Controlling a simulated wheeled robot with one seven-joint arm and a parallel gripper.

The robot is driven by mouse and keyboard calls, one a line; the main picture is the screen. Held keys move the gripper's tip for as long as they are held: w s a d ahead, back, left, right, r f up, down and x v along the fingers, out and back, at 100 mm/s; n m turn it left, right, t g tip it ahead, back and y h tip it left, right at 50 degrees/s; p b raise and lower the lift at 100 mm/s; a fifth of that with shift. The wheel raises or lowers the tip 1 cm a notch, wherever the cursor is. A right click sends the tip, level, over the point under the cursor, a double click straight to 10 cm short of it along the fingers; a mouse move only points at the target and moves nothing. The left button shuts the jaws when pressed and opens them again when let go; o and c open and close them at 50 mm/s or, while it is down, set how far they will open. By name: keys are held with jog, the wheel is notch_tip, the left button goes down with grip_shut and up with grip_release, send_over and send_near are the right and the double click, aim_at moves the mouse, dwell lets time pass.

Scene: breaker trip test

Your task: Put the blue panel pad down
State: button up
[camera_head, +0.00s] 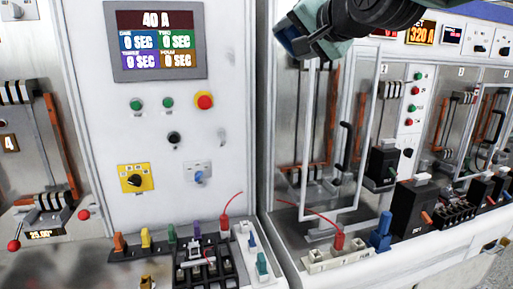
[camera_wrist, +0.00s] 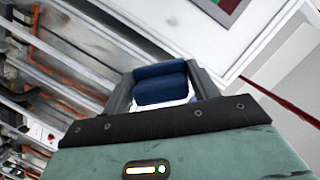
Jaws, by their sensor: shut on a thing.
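The blue panel pad (camera_wrist: 160,85) sits between the two dark fingers of my gripper (camera_wrist: 163,90) in the wrist view. My gripper is shut on it. In the head view, my gripper (camera_head: 291,42) hangs at the top, right of centre, in front of the glass-fronted panel. A blue part (camera_head: 287,32) shows at its tip, partly hidden by the fingers. The pad is held in the air, well above the bench ledge. A pale patch shows just under the pad in the wrist view; I cannot tell what it is.
A white cabinet with a display (camera_head: 156,40) stands left. Its ledge holds coloured clips and a black breaker block (camera_head: 200,262). The right ledge holds a white terminal strip (camera_head: 336,256), a blue clamp (camera_head: 381,232) and black breakers (camera_head: 409,210). A white wire frame (camera_head: 307,150) stands below my gripper.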

jog(key=d+f+m+h, duration=0.1)
jog(key=d+f+h, duration=0.1)
jog(key=d+f, duration=0.6)
jog(key=w+d+f+m+t+h, duration=0.1)
jog(key=d+f, duration=0.7)
jog(key=f, duration=1.3)
jog(key=w+d+f+m+h, duration=0.1)
jog(key=d+f+m+h, duration=0.2)
jog(key=d+f, duration=0.6)
notch_tip(320, 180, down, 6)
jog(key=shift+w+r+t+h, duration=0.2)
jog(key=shift+t+h, duration=0.1)
jog(key=shift+h, duration=0.2)
